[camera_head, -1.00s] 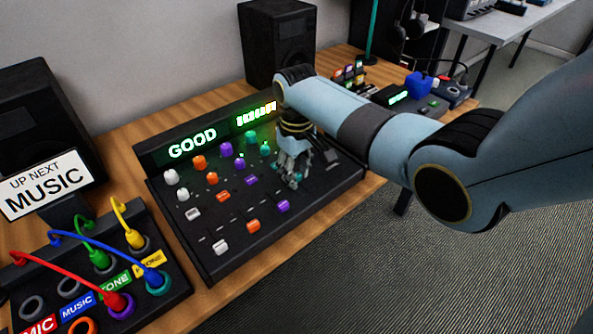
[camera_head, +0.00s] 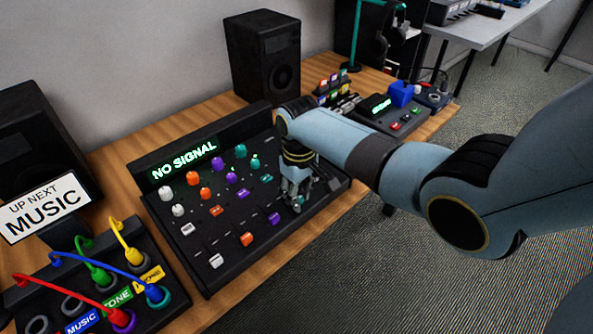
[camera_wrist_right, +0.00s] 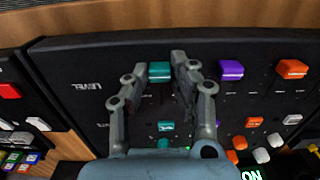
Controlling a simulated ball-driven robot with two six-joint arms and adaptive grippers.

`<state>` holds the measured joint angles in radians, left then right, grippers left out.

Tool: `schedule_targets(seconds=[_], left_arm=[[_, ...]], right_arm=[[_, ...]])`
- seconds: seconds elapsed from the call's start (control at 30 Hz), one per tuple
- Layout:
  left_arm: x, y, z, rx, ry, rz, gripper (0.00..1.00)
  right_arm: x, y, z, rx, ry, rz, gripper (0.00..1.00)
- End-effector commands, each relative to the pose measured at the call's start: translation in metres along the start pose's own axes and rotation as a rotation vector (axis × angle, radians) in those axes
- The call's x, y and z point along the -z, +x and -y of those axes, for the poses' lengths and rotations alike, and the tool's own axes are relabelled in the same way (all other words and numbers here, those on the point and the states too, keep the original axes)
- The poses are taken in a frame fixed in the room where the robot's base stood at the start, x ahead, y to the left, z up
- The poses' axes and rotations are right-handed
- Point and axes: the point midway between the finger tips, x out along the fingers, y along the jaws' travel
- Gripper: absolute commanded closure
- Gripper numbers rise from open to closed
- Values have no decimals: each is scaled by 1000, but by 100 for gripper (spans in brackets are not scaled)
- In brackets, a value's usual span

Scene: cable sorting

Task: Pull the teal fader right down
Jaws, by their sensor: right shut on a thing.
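The mixer panel (camera_head: 285,243) is black, with columns of white, orange, purple and teal controls. In the right wrist view the teal fader cap (camera_wrist_right: 160,72) sits near the panel's front edge, roughly level with a purple fader (camera_wrist_right: 231,70). My right gripper (camera_wrist_right: 162,80) is shut on the teal fader, one finger on each side. In the head view my right gripper (camera_head: 297,202) points down at the panel's right part and mostly hides that cap. A small teal button (camera_head: 267,178) and teal knobs (camera_head: 240,151) are further back. My left gripper is not in view.
The mixer display (camera_head: 183,160) reads NO SIGNAL. A patch box (camera_head: 75,290) with coloured cables and an UP NEXT MUSIC sign (camera_head: 45,207) are at left. A black speaker (camera_head: 262,55) stands behind; a small device (camera_head: 392,115) lies right.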

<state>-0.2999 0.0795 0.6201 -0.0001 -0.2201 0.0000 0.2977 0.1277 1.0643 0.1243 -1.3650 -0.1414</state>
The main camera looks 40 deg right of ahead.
Motion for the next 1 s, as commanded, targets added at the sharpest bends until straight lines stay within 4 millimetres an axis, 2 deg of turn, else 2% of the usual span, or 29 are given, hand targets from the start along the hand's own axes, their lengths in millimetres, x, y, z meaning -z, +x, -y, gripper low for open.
schedule_targets(seconds=[0.03, 0.07, 0.2, 0.57, 0.67, 1.0], left_arm=[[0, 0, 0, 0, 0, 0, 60], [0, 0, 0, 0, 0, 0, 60], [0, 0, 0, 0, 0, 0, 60], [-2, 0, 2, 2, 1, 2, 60], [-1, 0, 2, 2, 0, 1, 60], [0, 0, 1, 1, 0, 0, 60]], right_arm=[[1, 0, 0, 0, 0, -2, 100], [1, 0, 0, 0, 0, -2, 72], [1, 0, 0, 0, 0, -2, 54], [2, -6, 0, 0, 0, -4, 54], [2, -20, 0, 0, 0, -5, 54], [1, -93, 0, -2, -1, -6, 54]])
